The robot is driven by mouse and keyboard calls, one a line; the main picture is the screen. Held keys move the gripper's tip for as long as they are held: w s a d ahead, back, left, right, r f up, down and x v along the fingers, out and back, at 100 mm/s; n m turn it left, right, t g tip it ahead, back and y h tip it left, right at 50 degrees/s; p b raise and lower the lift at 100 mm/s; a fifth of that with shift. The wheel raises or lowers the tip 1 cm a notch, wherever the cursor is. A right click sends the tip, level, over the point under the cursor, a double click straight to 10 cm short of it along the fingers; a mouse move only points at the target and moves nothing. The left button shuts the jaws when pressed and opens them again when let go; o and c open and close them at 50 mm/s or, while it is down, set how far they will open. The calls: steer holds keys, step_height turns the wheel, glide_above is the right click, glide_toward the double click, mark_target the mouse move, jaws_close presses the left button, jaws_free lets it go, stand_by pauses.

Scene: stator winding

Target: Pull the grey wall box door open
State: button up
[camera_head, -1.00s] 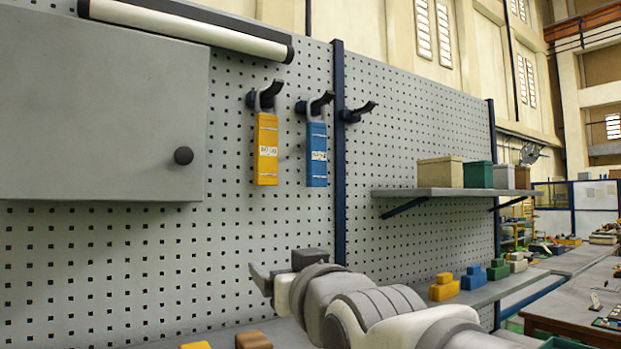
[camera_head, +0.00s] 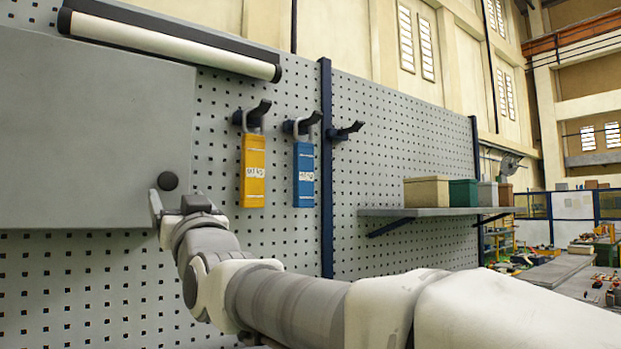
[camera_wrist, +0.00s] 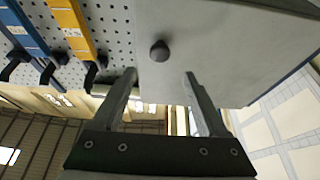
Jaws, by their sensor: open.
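The grey wall box door (camera_head: 85,130) fills the left of the head view and looks closed. Its round dark knob (camera_head: 168,181) sits near the lower right corner. My gripper (camera_head: 170,203) is just below the knob, with its fingers pointing towards the door. In the wrist view the door (camera_wrist: 225,45) is ahead and the knob (camera_wrist: 159,50) shows beyond the two open fingertips of my gripper (camera_wrist: 160,75), between them in the picture. The jaws are open and empty. I cannot tell whether a finger touches the knob.
A yellow padlock (camera_head: 253,170) and a blue padlock (camera_head: 303,174) hang from hooks on the pegboard right of the door. A lamp bar (camera_head: 170,42) runs above. A shelf (camera_head: 430,212) with several boxes is further right.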

mark_target(169, 180)
steer(key=p+x, duration=0.3)
steer(key=x, duration=0.5)
steer(key=shift+w+a+r, duration=0.1)
steer(key=shift+w, duration=0.05)
jaws_close()
stand_by(1.2)
